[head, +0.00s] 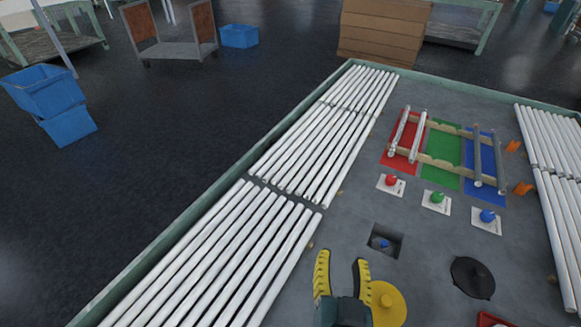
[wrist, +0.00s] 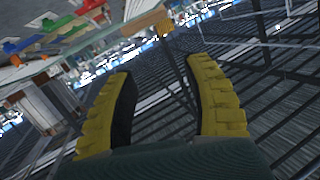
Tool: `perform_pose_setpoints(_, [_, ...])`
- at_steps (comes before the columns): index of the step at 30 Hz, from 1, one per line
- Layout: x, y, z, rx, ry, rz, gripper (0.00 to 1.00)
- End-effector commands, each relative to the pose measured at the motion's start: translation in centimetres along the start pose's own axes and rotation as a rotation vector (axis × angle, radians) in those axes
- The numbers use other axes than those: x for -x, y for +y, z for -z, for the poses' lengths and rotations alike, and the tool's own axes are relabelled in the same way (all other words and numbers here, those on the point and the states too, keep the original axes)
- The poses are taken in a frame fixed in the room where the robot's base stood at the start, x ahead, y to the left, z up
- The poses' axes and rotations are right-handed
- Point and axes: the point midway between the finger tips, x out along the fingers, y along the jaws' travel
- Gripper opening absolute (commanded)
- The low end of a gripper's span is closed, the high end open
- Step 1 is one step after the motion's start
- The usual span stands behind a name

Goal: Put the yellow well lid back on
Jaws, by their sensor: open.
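The yellow well lid (head: 392,308) is a round disc with a small knob, lying on the grey table near the bottom of the head view. A square open well (head: 398,241) is sunk in the table just beyond it, with a small blue object (head: 384,243) inside. My gripper (head: 342,258) is open and empty, left of the lid and nearer than the well. Its base hides the lid's left edge. In the wrist view the open yellow fingers (wrist: 160,68) show with nothing between them; neither lid nor well can be made out there.
A black round lid (head: 472,279) lies right of the yellow one, with a red tray (head: 490,320) below. Red (head: 391,181), green (head: 437,198) and blue (head: 487,216) knobs stand before coloured mats with racked tubes. White tubes (head: 290,215) fill the left; more lie at right.

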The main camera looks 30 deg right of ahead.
Motion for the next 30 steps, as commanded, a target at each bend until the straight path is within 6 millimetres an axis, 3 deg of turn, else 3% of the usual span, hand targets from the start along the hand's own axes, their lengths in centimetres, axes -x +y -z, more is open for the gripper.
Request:
perform_pose_setpoints(1, [0.2,-3.7,4.5,-0.013,0.067,0.113,0.51])
perform_pose_setpoints(3, [1.5,-8.5,10.0,0.007,0.157,0.276,0.51])
perform_pose_setpoints(6, [4.9,-13.8,16.6,0.056,0.301,0.471,0.51])
perform_pose_setpoints(9, [8.0,-16.7,20.6,0.102,0.413,0.590,0.51])
perform_pose_setpoints(12, [9.6,-17.8,22.2,0.128,0.467,0.639,0.65])
perform_pose_setpoints(24, [9.7,-17.9,22.3,0.133,0.472,0.643,0.65])
perform_pose_setpoints(27, [9.9,-18.1,23.6,0.132,0.472,0.643,0.65])
perform_pose_setpoints(30, [9.8,-18.0,23.1,0.132,0.472,0.643,0.65])
